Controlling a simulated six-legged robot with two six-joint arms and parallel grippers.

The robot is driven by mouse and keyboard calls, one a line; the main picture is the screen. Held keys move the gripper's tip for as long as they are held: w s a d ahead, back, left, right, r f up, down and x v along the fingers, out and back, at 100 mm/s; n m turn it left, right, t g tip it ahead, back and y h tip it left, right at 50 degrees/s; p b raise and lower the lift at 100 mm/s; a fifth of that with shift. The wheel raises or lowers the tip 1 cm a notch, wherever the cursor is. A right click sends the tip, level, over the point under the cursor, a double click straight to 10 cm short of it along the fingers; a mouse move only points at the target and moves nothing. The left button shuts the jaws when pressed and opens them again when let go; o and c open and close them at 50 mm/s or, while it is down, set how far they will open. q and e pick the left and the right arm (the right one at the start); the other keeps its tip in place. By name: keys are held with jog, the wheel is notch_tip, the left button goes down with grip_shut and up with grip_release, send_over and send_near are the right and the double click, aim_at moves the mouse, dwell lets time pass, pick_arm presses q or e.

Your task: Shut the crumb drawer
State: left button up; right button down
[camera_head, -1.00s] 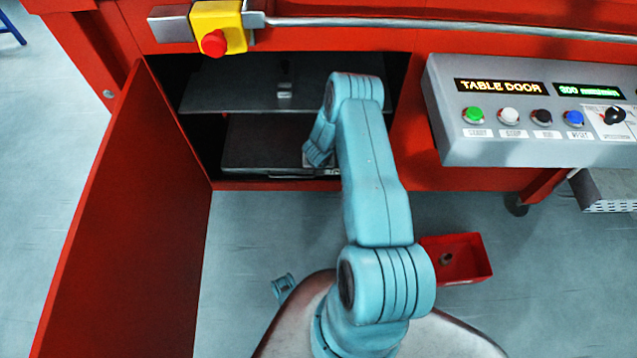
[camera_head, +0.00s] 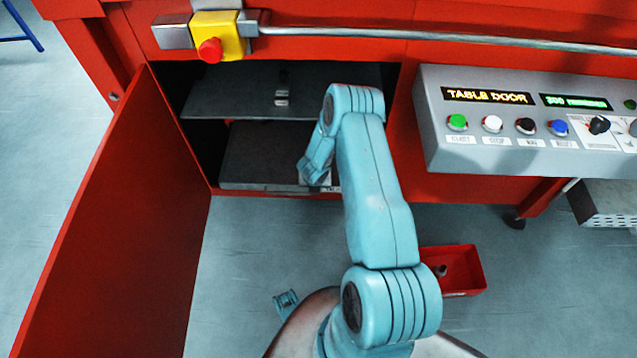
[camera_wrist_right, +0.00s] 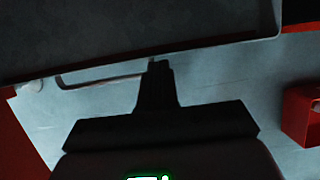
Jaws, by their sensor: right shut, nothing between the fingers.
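The crumb drawer appears to be the dark, flat tray (camera_head: 258,157) low in the open cabinet, below a dark upper plate (camera_head: 240,92). Its front edge lies near the cabinet's sill. My right arm reaches across to the right part of that front edge, and its wrist hides the contact area. In the right wrist view my right gripper (camera_wrist_right: 157,68) is shut and empty. Its tips are at the lower edge of a dark panel (camera_wrist_right: 130,32), beside a thin loop handle (camera_wrist_right: 100,81); I cannot tell whether they touch. My left gripper is not in view.
A red door (camera_head: 120,220) stands open at the left. A control box (camera_head: 520,115) reading TABLE DOOR and a yellow-and-red stop button (camera_head: 215,42) are on the machine. A small red bin (camera_head: 455,268) sits on the floor right of my arm.

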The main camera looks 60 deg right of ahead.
jog(key=w+p+v, duration=0.1)
jog(key=p+v, duration=0.1)
jog(key=v, duration=0.5)
jog(key=w+a+n+t+y, duration=0.15)
jog(key=a+n+y, duration=0.65)
jog(key=n, duration=1.8)
jog(key=s+d+m+g+h, duration=0.1)
jog(key=s+d+m+h, duration=0.3)
jog(key=m, duration=0.9)
jog(key=s+d+m+g+h, duration=0.1)
jog(key=s+m+h, duration=0.35)
jog(key=m, duration=0.85)
jog(key=w+d+f+b, duration=0.2)
jog(key=d+f+b, duration=0.2)
jog(key=d+f, duration=0.3)
jog(key=shift+x, duration=0.9)
